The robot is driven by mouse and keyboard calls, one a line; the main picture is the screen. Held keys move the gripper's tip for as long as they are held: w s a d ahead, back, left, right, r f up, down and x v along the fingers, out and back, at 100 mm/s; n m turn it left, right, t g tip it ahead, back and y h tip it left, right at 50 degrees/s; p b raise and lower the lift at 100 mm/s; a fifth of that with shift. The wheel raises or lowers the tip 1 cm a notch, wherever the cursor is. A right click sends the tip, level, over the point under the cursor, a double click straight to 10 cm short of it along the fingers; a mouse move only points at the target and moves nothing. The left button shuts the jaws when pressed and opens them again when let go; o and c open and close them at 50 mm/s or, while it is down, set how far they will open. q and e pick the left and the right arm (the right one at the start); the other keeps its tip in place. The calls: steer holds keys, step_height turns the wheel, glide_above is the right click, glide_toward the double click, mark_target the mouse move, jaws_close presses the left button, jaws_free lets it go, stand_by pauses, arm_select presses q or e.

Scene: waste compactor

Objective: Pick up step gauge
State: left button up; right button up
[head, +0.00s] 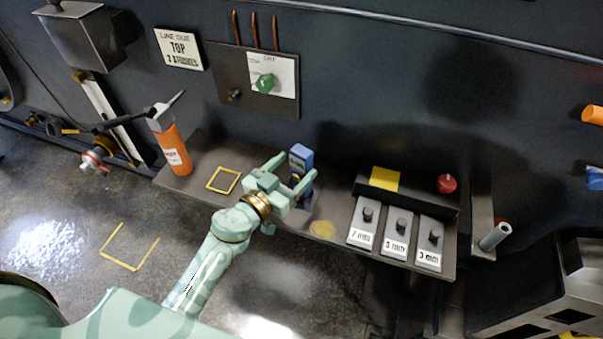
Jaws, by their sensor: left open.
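A small upright blue block (301,155) with a yellowish mark on its front stands on the dark shelf (200,150). It may be the step gauge, but no readable label confirms this. My left gripper (291,173) is open, its two fingers pointing at the block, one on each side of its lower part in the picture. I cannot tell whether they touch it. The gripper hides part of the block's base. My right gripper is not in view.
To the right are several labelled plates (364,222) with black knobs, a yellow pad (384,178) and a red button (446,183). A yellow outlined square (223,180) on the shelf is empty. A switch panel (258,83) is on the wall.

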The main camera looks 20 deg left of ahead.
arm_select(q)
steer(key=b+x, duration=0.1)
steer(key=x, duration=0.4)
steer(key=shift+d+f, duration=0.1)
steer(key=shift+d, duration=0.1)
steer(key=shift+c, duration=0.3)
steer(key=c, duration=1.2)
steer(key=shift+o, duration=0.2)
